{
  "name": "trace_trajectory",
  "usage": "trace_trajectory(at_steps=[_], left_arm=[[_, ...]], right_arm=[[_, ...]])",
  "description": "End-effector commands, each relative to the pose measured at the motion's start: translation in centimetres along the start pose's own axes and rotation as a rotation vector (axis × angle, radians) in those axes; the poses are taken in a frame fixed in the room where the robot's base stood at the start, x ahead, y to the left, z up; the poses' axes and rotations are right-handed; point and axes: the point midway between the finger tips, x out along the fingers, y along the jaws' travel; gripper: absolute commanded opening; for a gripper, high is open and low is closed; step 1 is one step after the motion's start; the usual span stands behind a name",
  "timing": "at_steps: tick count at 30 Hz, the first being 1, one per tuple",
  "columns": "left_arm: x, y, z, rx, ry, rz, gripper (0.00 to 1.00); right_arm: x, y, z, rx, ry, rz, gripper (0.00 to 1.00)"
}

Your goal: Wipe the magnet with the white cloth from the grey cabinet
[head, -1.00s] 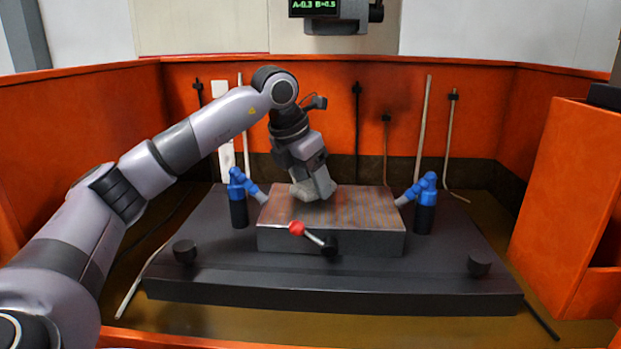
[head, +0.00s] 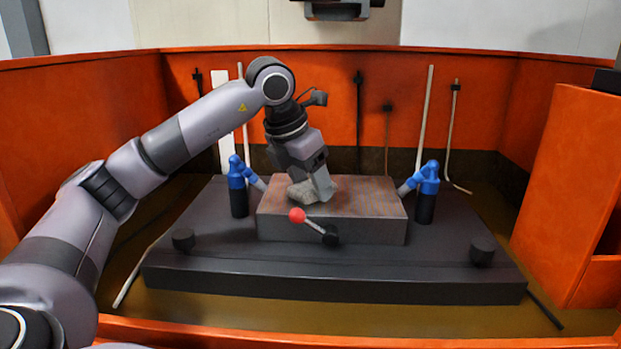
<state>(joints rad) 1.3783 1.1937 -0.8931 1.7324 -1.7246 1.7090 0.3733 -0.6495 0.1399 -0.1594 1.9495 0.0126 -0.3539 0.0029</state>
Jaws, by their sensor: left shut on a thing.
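The magnet (head: 372,208) is a flat rectangular block with a brownish top and dark grey sides, on the dark table in the middle of the head view. A lever (head: 318,228) with a red knob sticks out at its front. My left gripper (head: 315,187) points down over the left-middle part of the magnet's top. It is shut on a crumpled greyish cloth (head: 303,193). The cloth appears to touch the magnet's top, and the gripper partly hides it. My right gripper and the grey cabinet are not in view.
Blue-topped nozzles (head: 237,188) (head: 428,190) stand left and right of the magnet, angled toward it. Orange walls (head: 420,105) enclose the tank. A machine head (head: 337,10) hangs above the back.

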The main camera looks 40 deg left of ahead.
Motion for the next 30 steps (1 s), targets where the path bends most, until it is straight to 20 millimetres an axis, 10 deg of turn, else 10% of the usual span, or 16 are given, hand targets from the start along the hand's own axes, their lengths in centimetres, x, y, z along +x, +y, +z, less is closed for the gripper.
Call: trace_trajectory(at_steps=[30], left_arm=[[1.3,2.7,2.3,-0.001,0.003,0.001,0.37]], right_arm=[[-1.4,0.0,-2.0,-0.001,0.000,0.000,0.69]])
